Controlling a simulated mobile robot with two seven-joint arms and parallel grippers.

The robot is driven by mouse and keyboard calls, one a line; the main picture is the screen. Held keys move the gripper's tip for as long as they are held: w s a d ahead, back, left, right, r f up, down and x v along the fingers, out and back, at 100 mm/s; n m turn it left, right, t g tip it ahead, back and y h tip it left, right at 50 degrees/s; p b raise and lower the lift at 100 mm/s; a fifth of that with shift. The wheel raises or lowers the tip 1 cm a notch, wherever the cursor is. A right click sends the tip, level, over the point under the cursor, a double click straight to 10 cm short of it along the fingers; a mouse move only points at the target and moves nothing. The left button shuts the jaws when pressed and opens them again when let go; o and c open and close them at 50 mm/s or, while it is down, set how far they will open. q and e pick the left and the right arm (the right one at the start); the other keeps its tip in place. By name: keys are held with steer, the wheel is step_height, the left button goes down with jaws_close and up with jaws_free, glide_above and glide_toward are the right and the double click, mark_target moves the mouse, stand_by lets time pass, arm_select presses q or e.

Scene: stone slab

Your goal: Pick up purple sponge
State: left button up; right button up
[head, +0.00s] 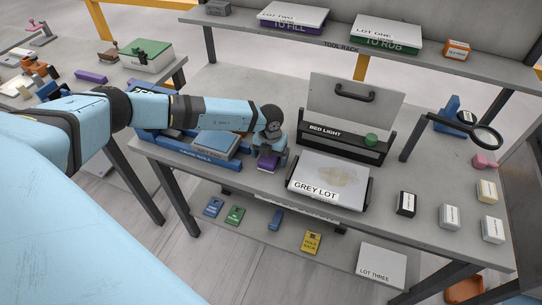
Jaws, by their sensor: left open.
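A small purple block that looks like the purple sponge (267,164) lies near the front edge of the grey stone-slab table, left of the GREY LOT tray. My left gripper (269,155) is open and points down right over it. The fingers cover part of the block, and I cannot tell whether they touch it. My right gripper is not in view.
The GREY LOT tray (318,190) stands close on the right, with the BED LIGHT stand (342,138) behind it. A blue tool tray (190,151) is on the left. Several small blocks and a magnifier (487,138) are at the right. A shelf (350,45) hangs behind.

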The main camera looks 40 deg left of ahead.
arm_select(q)
steer(key=c, duration=1)
steer(key=shift+r, duration=0.1)
step_height(320, 180, up, 20)
steer(key=b, duration=0.2)
steer(key=shift+b, duration=0.3)
steer(key=shift+o, duration=1)
steer(key=shift+c, duration=0.7)
